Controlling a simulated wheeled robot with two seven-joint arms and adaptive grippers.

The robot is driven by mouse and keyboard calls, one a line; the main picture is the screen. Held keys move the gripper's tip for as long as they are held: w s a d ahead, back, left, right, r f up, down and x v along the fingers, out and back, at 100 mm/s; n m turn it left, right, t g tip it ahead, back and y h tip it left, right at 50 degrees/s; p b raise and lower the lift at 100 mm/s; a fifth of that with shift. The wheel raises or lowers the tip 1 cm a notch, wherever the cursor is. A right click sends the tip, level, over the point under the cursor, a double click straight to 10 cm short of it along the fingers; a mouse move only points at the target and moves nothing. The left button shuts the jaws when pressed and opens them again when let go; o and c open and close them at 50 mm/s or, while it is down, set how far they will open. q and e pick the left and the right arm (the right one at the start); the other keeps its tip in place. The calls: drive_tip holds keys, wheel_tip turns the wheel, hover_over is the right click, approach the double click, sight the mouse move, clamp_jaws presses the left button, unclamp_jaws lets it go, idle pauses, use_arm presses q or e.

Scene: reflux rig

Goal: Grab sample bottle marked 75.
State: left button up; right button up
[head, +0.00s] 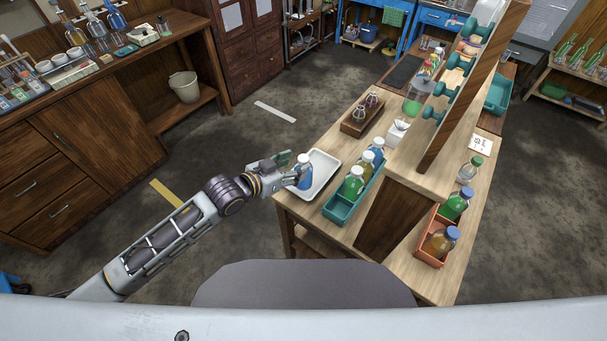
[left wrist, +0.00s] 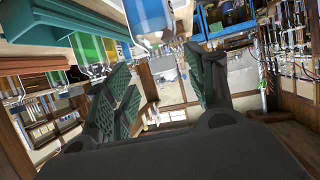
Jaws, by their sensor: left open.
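A blue-filled bottle with a white cap (head: 304,172) stands on a white tray (head: 322,168) at the left end of the bench. My left gripper (head: 284,164) is open beside it, at its left. In the left wrist view the open green-padded fingers (left wrist: 165,88) have nothing between them, and the blue bottle (left wrist: 150,14) shows at the top, cut by the edge. Several bottles with white caps, including a green one (head: 353,182), stand in a teal crate (head: 340,209). No number 75 is readable on any bottle. My right gripper is not in view.
An orange crate (head: 421,250) with an amber bottle (head: 441,241) stands at the bench's right. A wooden rack (head: 452,112) rises mid-bench. A brown block with small flasks (head: 357,124) sits behind the tray. Open floor lies left of the bench.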

sight(300, 161)
use_arm(q)
drive_tip(key=shift+w+d, duration=0.15)
idle(0.3)
drive_tip(key=shift+r+p+x, duration=0.2)
drive_tip(key=shift+p+x, duration=0.15)
drive_tip(key=shift+x, duration=2.3)
drive_tip(key=shift+w, duration=0.1)
drive_tip(key=shift+c, duration=0.4)
drive_tip(key=shift+f, duration=0.15)
clamp_jaws()
